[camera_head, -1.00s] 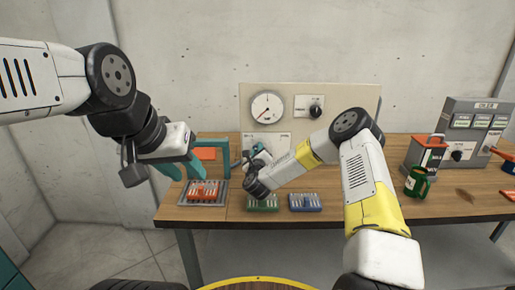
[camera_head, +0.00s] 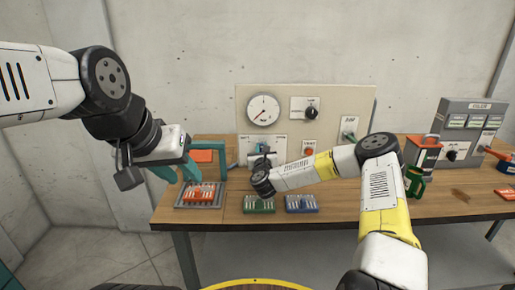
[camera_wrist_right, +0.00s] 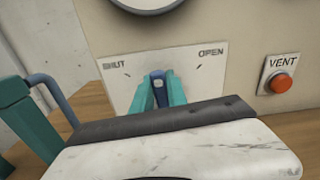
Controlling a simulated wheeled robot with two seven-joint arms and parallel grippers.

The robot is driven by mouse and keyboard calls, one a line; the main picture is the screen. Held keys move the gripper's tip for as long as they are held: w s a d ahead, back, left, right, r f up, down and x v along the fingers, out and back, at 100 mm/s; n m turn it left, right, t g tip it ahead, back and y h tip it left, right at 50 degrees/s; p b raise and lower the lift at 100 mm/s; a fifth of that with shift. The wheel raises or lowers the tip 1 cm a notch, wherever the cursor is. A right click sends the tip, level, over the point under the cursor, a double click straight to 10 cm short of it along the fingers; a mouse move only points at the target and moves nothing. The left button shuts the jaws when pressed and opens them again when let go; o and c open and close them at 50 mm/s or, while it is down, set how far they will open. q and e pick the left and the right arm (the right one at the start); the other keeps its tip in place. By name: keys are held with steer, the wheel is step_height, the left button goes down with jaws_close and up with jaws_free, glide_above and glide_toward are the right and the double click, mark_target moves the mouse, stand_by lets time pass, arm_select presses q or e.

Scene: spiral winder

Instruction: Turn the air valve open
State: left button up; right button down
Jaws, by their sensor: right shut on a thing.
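The air valve's plate (camera_wrist_right: 120,78), marked SHUT at left and OPEN at right, is on the upright panel; it also shows in the head view (camera_head: 275,141). In the right wrist view the blue valve handle (camera_wrist_right: 157,75) stands between the teal fingers of my right gripper (camera_wrist_right: 156,88), which is shut on it. The handle points up between the two labels. In the head view my right gripper (camera_head: 259,160) is at the valve, mostly hidden by its wrist. My left gripper (camera_head: 178,174) is open and empty above the table's left end, near the orange rack.
The panel (camera_head: 345,103) carries a gauge (camera_head: 263,110), a black knob (camera_head: 312,112) and a red VENT button (camera_wrist_right: 282,85). A green mug (camera_head: 414,183) and a grey box (camera_head: 470,125) stand right.

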steer(key=d+m, duration=0.1)
steer(key=m, duration=0.1)
steer(key=d+m, duration=0.1)
steer(key=m, duration=0.1)
steer(key=d+m, duration=0.1)
steer(key=shift+f+m, duration=0.25)
steer(key=shift+m, duration=0.15)
steer(key=shift+d+f+m, duration=0.25)
steer(key=shift+d+m, duration=0.15)
steer(key=shift+m, duration=0.55)
steer(key=shift+d+f+m, duration=0.25)
steer(key=shift+d+m, duration=0.1)
steer(key=shift+m, duration=0.6)
steer(key=shift+f, duration=0.1)
steer(key=c, duration=1.3)
jaws_free()
steer(key=s, duration=0.7)
steer(key=shift+s, duration=0.4)
